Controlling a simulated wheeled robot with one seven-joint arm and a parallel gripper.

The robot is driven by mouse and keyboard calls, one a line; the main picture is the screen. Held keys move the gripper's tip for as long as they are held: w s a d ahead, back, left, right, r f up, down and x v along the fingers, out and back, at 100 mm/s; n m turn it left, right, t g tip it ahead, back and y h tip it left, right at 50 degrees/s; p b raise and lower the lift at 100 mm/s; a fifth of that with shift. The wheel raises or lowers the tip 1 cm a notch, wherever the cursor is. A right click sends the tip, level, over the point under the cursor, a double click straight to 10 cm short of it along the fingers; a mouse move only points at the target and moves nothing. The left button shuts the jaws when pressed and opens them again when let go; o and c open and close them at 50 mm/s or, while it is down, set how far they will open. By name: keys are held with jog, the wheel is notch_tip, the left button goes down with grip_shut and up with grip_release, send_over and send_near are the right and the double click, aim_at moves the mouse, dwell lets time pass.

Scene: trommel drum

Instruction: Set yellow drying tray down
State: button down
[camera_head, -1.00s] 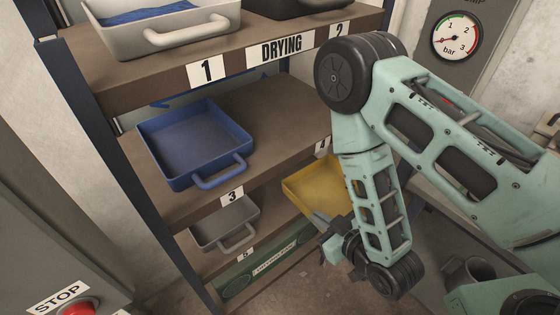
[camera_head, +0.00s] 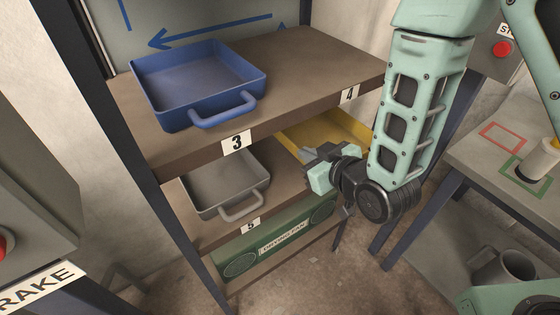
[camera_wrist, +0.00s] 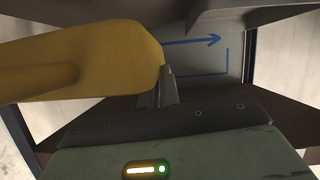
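The yellow drying tray (camera_head: 338,128) is in the lower right bay of the rack, below the board marked 4. That board and my arm hide much of it, and I cannot tell whether it touches the shelf under it. My gripper (camera_head: 312,158) is at the tray's near side, in front of the bay. In the wrist view the tray's yellow side and handle (camera_wrist: 95,62) fill the upper left. My gripper's fingers (camera_wrist: 167,90) are close together against the yellow part there, and they look shut on it.
A blue tray (camera_head: 198,118) stands on the board above, over label 3. A grey tray (camera_head: 215,187) stands on the lower shelf at left, near label 5. A green drying fan (camera_head: 280,246) is underneath. A table (camera_head: 500,165) stands at right.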

aim_at(281, 137)
jog(key=b+x, duration=0.2)
jog(key=b, duration=0.1)
jog(key=shift+w+a+r+b, duration=0.1)
jog(key=shift+b, duration=0.2)
jog(key=w+a, duration=0.1)
jog(key=w, duration=0.1)
jog(key=w+a, duration=0.2)
jog(key=w+a+p, duration=0.1)
jog(key=w, duration=0.1)
jog(key=shift+w+a+r, duration=0.3)
jog(key=shift+w+r, duration=0.05)
jog(key=shift+w, duration=0.05)
notch_tip(281, 137, down, 3)
jog(key=shift+w+r+b, duration=0.1)
jog(key=shift+r+b, duration=0.1)
jog(key=shift+b, duration=0.1)
notch_tip(281, 137, down, 4)
jog(key=shift+f+b, duration=0.1)
jog(key=shift+b, duration=0.25)
jog(key=shift+w+a+f, duration=0.15)
jog(key=shift+a, duration=0.05)
